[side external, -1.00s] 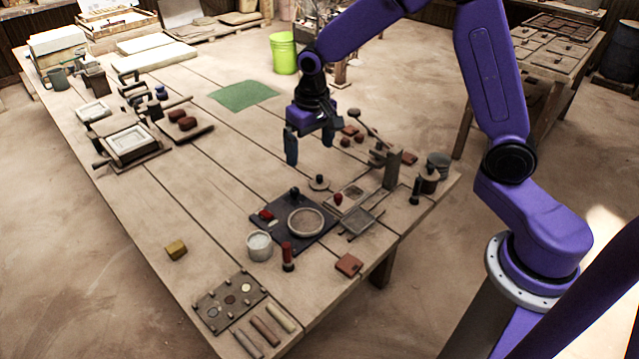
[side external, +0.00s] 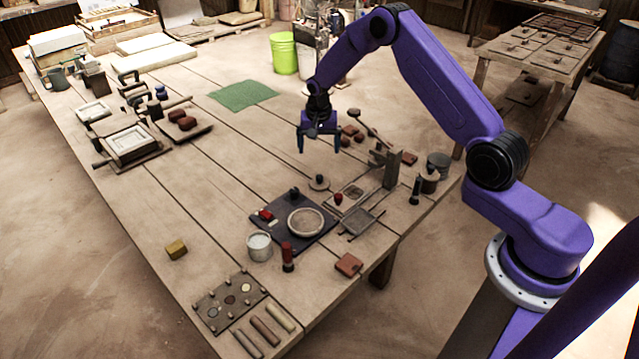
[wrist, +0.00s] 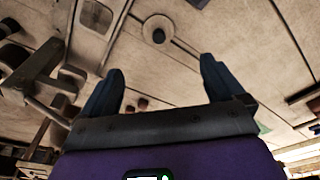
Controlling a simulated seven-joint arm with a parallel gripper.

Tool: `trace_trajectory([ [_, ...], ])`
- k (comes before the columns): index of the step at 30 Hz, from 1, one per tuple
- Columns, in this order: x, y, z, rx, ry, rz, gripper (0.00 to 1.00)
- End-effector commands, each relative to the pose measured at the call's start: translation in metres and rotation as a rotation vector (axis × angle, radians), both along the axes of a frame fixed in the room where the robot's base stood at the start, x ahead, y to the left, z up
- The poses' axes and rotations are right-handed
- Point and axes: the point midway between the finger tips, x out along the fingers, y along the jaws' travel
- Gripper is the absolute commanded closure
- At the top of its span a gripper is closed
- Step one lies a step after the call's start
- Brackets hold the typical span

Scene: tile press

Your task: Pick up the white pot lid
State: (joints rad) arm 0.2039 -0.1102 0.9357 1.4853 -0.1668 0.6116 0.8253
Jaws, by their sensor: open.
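The white pot lid (side external: 312,186) is a small pale disc with a dark round knob, lying flat on the wooden table. In the wrist view the lid (wrist: 149,22) shows near the top edge, beyond my fingertips. My gripper (side external: 319,150) is open and empty, above the table and apart from the lid. In the side view the lid appears just below it. In the wrist view my gripper (wrist: 157,72) has its two dark fingers spread wide, with bare table and a small dark red piece between them.
A dark board (side external: 318,237) with a round pale ring (side external: 290,222) lies in front of the lid. A small upright post (side external: 391,170) and a grey frame (side external: 361,223) stand to its right. Small reddish blocks (side external: 350,130) lie behind. Table left of the lid is clear.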

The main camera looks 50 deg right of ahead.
Motion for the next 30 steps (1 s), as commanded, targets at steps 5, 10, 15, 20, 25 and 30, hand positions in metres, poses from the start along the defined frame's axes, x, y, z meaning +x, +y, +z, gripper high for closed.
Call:
trace_trajectory([
  [5,0.003,-0.004,-0.034,0.0,0.003,0.001,0.04],
  [10,0.005,-0.007,-0.062,0.0,0.003,0.002,0.04],
  [15,0.008,-0.008,-0.079,0.0,0.0,0.002,0.04],
  [20,0.009,-0.009,-0.085,0.0,0.0,0.002,0.04],
  [25,0.009,-0.012,-0.103,0.001,0.002,0.001,0.04],
  [30,0.011,-0.014,-0.124,0.001,0.001,0.001,0.04],
])
